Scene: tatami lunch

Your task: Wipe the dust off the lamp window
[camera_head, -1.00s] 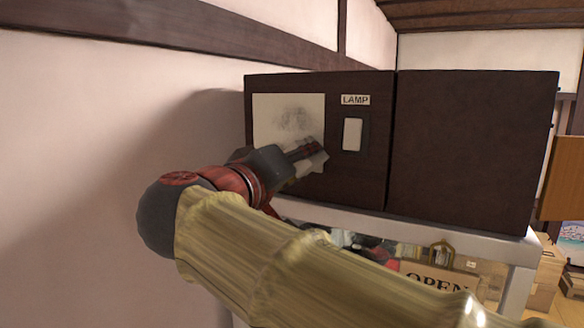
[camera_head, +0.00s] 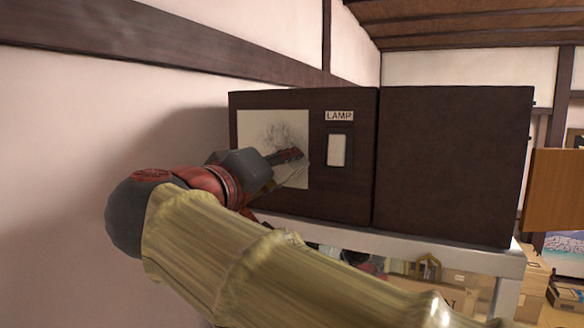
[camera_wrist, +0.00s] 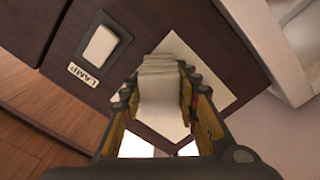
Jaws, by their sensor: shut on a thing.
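The lamp window (camera_head: 252,128) is a cream square panel on the front of a dark brown cabinet. A grey dust smudge (camera_head: 279,134) shows on its upper right part. My gripper (camera_head: 291,156) is at the window's right side, below the smudge. In the wrist view my gripper (camera_wrist: 160,105) is shut on a folded white cloth (camera_wrist: 160,88). The cloth lies in front of the window (camera_wrist: 219,90) and hides part of it. I cannot tell whether the cloth presses on the panel.
A white rocker switch (camera_head: 337,149) under a LAMP label (camera_head: 339,115) is just right of the window. The dark cabinet (camera_head: 450,160) stands on a pale shelf (camera_head: 440,250) with boxes beneath. A pinkish wall (camera_head: 60,130) is close on the left.

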